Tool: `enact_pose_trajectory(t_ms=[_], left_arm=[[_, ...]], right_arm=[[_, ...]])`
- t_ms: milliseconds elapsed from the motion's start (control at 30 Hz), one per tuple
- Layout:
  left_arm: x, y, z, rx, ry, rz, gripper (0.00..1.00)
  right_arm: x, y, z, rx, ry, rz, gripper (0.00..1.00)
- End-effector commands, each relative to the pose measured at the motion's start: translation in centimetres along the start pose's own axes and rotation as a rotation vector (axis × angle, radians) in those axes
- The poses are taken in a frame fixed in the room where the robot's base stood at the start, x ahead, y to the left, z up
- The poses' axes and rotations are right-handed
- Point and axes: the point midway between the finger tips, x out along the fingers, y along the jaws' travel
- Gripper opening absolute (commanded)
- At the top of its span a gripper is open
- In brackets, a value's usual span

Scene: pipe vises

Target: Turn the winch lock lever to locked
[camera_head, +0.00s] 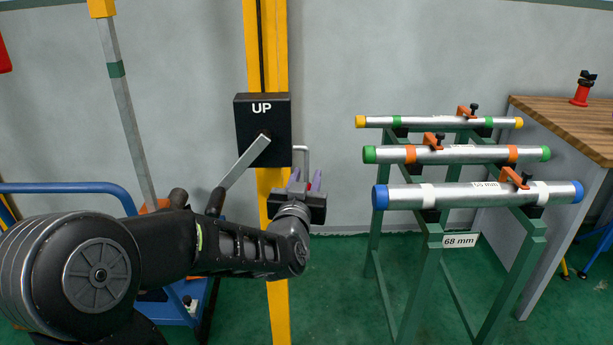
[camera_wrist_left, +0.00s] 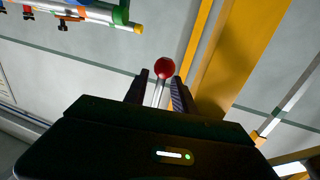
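The black winch box (camera_head: 263,115), marked UP, is fixed to the yellow post (camera_head: 270,45). A grey crank arm slants down left from it to a black handle (camera_head: 215,202). A thin bent metal rod, which looks like the lock lever (camera_head: 301,148), comes out at the box's right side and runs down toward my left gripper (camera_head: 305,184). In the left wrist view the rod ends in a red ball knob (camera_wrist_left: 164,67). The rod stands between my left fingers (camera_wrist_left: 159,90), with narrow gaps seeming to show on both sides. My right gripper is out of view.
A green rack (camera_head: 435,245) with several metal pipes stands to the right, with a wooden bench (camera_head: 565,125) beyond it. A blue cart (camera_head: 70,188) is behind my left arm. The wall stands close behind the post.

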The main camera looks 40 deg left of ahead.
Motion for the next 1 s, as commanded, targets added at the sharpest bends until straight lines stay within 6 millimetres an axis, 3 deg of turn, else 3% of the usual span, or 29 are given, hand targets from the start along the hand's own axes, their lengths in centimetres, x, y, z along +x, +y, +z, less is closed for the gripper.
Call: enact_pose_trajectory(t_ms=[300, 700, 1000], left_arm=[[0.31, 0.00, -0.02, 0.000, 0.000, 0.000, 0.32], [0.29, -0.01, -0.02, 0.000, 0.000, 0.000, 0.00], [0.29, -0.01, -0.02, 0.000, 0.000, 0.000, 0.00]], right_arm=[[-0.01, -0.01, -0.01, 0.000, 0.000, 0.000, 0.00], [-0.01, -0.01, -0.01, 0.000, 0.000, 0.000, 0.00], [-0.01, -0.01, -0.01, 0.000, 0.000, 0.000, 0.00]])
